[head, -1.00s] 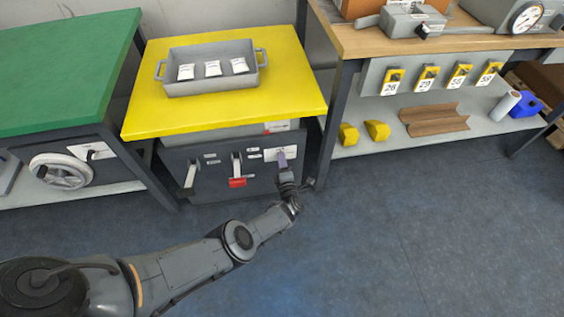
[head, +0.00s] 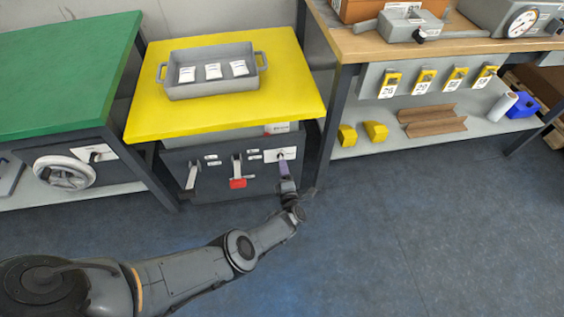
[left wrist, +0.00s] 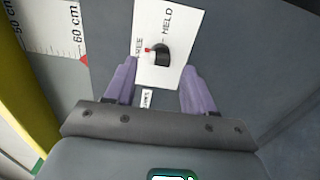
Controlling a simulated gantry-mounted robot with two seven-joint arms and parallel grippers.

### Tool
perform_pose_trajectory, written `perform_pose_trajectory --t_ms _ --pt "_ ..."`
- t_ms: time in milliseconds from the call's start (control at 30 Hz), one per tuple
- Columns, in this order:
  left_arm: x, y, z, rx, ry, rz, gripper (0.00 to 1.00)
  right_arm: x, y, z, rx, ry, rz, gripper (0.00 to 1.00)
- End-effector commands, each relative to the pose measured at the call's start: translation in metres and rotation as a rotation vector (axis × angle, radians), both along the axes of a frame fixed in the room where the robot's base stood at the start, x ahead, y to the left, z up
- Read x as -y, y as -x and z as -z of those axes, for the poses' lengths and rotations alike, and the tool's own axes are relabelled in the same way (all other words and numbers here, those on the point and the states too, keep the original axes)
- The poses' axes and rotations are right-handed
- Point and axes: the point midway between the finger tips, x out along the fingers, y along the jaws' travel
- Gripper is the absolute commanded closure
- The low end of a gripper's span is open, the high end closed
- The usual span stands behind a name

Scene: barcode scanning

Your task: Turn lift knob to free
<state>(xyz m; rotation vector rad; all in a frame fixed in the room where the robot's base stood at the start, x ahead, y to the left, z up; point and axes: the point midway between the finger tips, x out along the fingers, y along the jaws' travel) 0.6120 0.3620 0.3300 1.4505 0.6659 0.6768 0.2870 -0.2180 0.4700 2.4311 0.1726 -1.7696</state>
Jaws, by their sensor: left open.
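The lift knob (left wrist: 161,55) is a small black knob on a white plate (left wrist: 172,77) lettered FREE and HELD. Its red-tipped pointer points toward the FREE lettering in the left wrist view. In the head view the white plate (head: 288,153) is at the right of the dark front panel under the yellow lift table (head: 210,110). My left gripper (left wrist: 159,66) has purple fingers, open, one on each side of the knob's line and apart from it. In the head view the left gripper (head: 284,165) is just below the plate. My right gripper does not show.
Two other levers, one pale (head: 191,176) and one with a red grip (head: 238,183), are on the same panel to the left. A grey tray (head: 212,89) with white packets stands on the yellow top. A wooden bench (head: 365,42) is at right; the floor in front is clear.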

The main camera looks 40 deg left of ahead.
Motion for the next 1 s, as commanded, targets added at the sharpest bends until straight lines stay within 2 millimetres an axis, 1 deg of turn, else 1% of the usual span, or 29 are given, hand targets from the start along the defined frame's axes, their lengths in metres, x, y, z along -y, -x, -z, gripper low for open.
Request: perform_pose_trajectory --t_ms 33,100,200,400,600,1000 --pt "0.009 0.007 -0.003 -0.003 0.002 0.002 0.46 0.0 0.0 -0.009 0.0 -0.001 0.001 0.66" --pt "0.018 0.015 -0.003 -0.003 0.002 0.001 0.46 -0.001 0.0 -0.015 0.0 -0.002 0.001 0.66" --pt "0.031 0.026 -0.002 -0.002 0.002 0.001 0.46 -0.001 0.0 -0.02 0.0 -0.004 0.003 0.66" --pt "0.048 0.041 -0.001 0.0 0.001 0.001 0.46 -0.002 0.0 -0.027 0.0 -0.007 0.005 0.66" --pt "0.054 0.047 0.0 0.001 0.001 0.0 0.46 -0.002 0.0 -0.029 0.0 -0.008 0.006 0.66" --pt "0.054 0.047 0.0 -0.001 0.001 0.0 0.46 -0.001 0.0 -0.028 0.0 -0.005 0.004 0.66"
